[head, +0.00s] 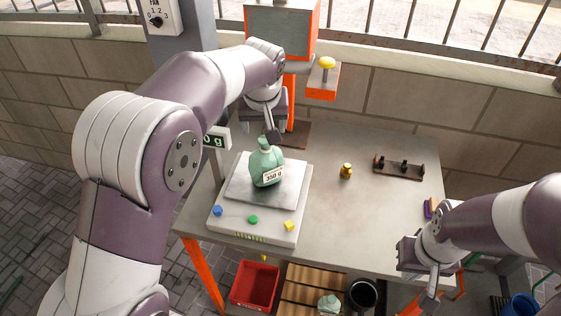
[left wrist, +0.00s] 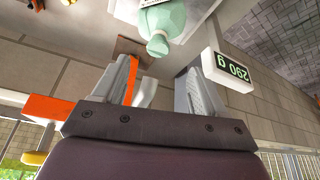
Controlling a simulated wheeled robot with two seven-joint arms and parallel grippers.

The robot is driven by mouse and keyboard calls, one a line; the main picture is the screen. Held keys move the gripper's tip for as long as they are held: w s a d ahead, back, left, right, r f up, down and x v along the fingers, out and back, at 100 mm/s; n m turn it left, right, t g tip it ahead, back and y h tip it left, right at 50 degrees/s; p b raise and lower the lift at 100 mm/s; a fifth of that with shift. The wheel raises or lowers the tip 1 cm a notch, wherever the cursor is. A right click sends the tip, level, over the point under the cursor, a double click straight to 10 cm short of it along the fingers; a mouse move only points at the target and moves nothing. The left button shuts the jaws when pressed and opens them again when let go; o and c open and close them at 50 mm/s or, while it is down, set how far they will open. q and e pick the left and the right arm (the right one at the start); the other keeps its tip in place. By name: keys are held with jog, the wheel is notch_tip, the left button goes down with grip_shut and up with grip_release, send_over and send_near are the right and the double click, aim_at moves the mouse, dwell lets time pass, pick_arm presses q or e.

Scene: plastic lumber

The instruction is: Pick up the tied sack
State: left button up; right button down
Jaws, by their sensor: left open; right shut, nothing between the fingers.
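A pale green tied sack (head: 264,162) with a "350 g" label stands on the scale's plate (head: 235,190), its knotted neck upward. It also shows at the top of the left wrist view (left wrist: 168,22), partly cut off. My left gripper (head: 263,127) is open and empty, just behind and above the sack's neck, apart from it. Its two spread fingers (left wrist: 158,70) show in the left wrist view with nothing between them. My right gripper (head: 428,285) is shut and empty at the table's front right corner. A second green sack (head: 329,304) lies below the table on a slatted pallet.
The scale's display (left wrist: 232,69) stands close beside my left gripper. An orange post with a yellow button (head: 327,63) stands behind. A brass weight (head: 346,171) and a dark rack (head: 399,167) are on the table (head: 330,220). A red bin (head: 255,285) and black bucket (head: 364,294) are below.

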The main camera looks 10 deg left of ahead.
aim_at(265, 143)
pick_arm(q)
jog(key=p+x, duration=0.2)
jog(key=x, duration=0.8)
jog(key=shift+f, duration=0.2)
jog(key=shift+w+a+f, duration=0.1)
jog(key=shift+w+f, duration=0.1)
jog(key=shift+f, duration=0.1)
jog(key=shift+w+f, duration=0.15)
grip_shut()
